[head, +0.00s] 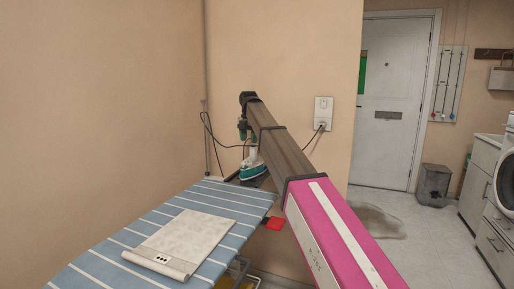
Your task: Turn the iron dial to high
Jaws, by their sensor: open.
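The iron (253,169) is teal and white and stands at the far end of the striped ironing board (205,199), on a dark rest. My arm reaches out from the lower right, and its end bends down above the iron. My gripper (245,138) is small in the head view, open, just above the iron's upper part. I cannot tell whether its fingers touch the iron. The dial is too small or hidden to make out, so its setting cannot be read.
A folded pale cloth (184,241) lies on the board's near part. A black cord runs from the wall socket (323,112) behind my arm. A red piece (273,224) shows at the board's right edge. A grey bin (434,185) and washer (505,182) stand at right.

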